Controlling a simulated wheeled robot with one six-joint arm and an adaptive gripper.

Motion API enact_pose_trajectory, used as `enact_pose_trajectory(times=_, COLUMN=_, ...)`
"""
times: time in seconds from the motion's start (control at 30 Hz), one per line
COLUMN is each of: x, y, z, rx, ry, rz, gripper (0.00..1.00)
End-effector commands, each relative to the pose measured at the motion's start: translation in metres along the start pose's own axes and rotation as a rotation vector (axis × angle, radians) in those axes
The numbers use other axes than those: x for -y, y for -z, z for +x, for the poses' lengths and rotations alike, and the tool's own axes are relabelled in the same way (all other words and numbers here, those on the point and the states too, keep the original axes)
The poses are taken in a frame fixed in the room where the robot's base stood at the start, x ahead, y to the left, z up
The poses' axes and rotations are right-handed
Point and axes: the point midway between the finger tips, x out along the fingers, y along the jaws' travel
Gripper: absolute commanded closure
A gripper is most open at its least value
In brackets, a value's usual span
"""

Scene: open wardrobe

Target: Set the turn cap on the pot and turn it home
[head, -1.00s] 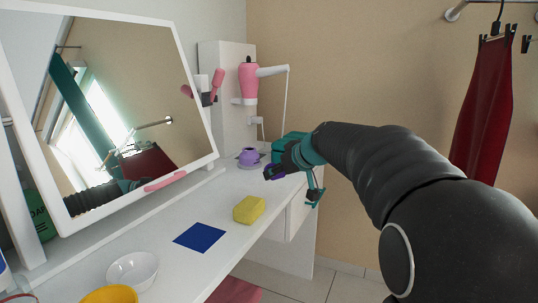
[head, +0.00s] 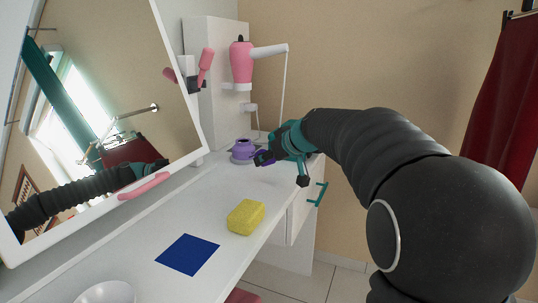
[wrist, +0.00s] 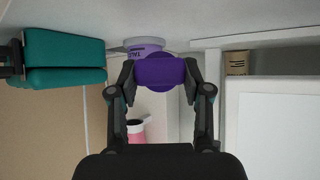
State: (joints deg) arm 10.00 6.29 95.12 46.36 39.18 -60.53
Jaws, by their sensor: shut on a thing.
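The purple pot (head: 243,149) stands on the white counter near its far end. In the wrist view the pot (wrist: 146,44) shows partly behind the cap, with dark lettering on its side. My gripper (head: 264,160) is shut on the dark purple turn cap (wrist: 160,74), which sits between both fingertips. The cap also shows in the head view (head: 268,155), at the fingertips just right of the pot. The cap appears apart from the pot. The pot's far side is hidden.
A yellow sponge (head: 245,217) and a blue square (head: 188,254) lie on the counter (head: 150,222). A white bowl (head: 105,293) is at the near edge. A mirror (head: 120,90) leans at left. A pink hair dryer (head: 241,65) hangs behind the pot.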

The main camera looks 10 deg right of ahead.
Motion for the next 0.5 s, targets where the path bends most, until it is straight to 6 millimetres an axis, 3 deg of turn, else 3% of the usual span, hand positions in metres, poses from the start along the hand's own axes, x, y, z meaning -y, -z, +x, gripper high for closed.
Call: enact_pose_trajectory(times=0.5, x=-0.001, y=-0.032, z=0.022, rx=0.0, ry=-0.001, rz=0.001, gripper=0.93)
